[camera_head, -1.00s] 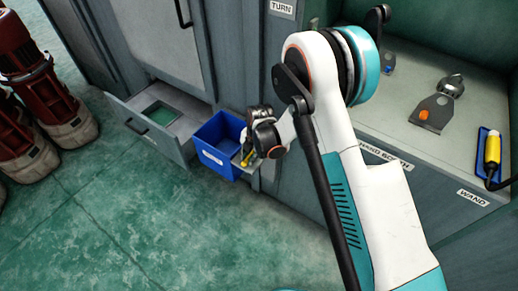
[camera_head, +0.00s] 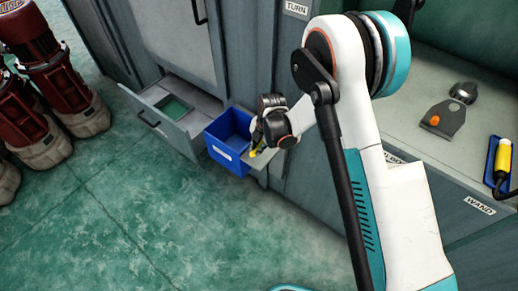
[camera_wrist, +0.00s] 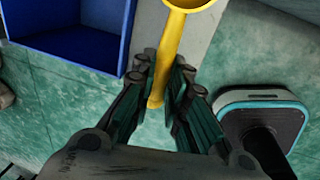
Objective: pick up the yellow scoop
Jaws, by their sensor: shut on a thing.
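The yellow scoop (camera_wrist: 168,52) is in the wrist view, its handle running down between my fingers and its round bowl cut off at the top edge. My gripper (camera_wrist: 160,98) is shut on the handle near its lower end. In the head view my gripper (camera_head: 256,150) is beside the blue bin, and a small part of the yellow scoop (camera_head: 257,152) shows by it, over the small grey ledge. I cannot tell whether the scoop touches the ledge.
A blue bin (camera_head: 222,156) stands just left of my gripper; it also shows in the wrist view (camera_wrist: 118,55). An open grey drawer (camera_head: 190,122) is farther left. A counter (camera_head: 400,120) at right holds a scraper-like tool (camera_head: 443,118) and a yellow wand (camera_head: 502,155). The green floor in front is clear.

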